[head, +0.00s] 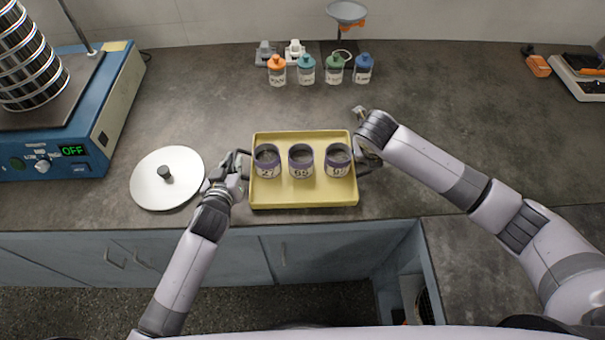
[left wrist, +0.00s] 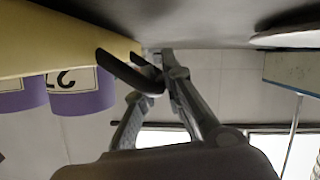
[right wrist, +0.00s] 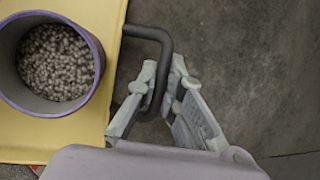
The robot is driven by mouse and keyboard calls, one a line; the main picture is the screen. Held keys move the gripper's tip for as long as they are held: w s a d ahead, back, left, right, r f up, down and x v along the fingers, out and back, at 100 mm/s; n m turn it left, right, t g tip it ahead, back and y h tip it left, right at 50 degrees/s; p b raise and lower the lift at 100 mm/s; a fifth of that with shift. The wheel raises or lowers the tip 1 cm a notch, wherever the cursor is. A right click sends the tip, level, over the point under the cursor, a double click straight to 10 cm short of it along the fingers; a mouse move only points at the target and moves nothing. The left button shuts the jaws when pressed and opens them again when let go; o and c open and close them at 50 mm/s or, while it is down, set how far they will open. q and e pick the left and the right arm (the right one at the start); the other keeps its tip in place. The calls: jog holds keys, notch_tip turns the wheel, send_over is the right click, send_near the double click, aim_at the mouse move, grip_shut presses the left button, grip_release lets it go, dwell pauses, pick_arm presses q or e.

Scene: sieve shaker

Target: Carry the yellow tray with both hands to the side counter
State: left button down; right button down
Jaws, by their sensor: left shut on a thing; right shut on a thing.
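The yellow tray (head: 303,194) is over the front of the dark counter, in the middle of the head view. Three purple-rimmed cups with number labels stand in a row in it: a left cup (head: 267,160), a middle cup (head: 301,160) and a right cup (head: 338,160). My left gripper (head: 239,166) is shut on the tray's left handle. In the left wrist view the fingers (left wrist: 148,72) close around this dark handle. My right gripper (right wrist: 160,95) is shut on the tray's right handle (right wrist: 150,35). The right cup (right wrist: 55,62) holds greyish pellets. I cannot tell whether the tray touches the counter.
A round white lid (head: 167,185) lies left of the tray. A blue sieve shaker (head: 95,120) reading OFF stands at the far left. Several capped bottles (head: 306,72) stand behind. A scale (head: 580,78) is at the back right. Another dark counter surface (head: 480,265) extends at the lower right.

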pick_arm(q)
jog(key=shift+f, duration=0.4)
pick_arm(e)
jog(key=shift+f, duration=0.4)
pick_arm(q)
jog(key=c, duration=2.1)
grip_release()
jog(key=shift+r, duration=0.1)
pick_arm(e)
jog(key=c, duration=2.1)
grip_release()
jog(key=shift+r, duration=0.15)
pick_arm(q)
jog(key=o, duration=0.4)
pick_arm(e)
jog(key=o, duration=0.4)
pick_arm(q)
jog(key=v, duration=1.2)
pick_arm(e)
jog(key=shift+r, duration=0.2)
jog(key=v, duration=1.1)
jog(key=shift+s+r, duration=0.25)
jog(key=shift+a, duration=0.15)
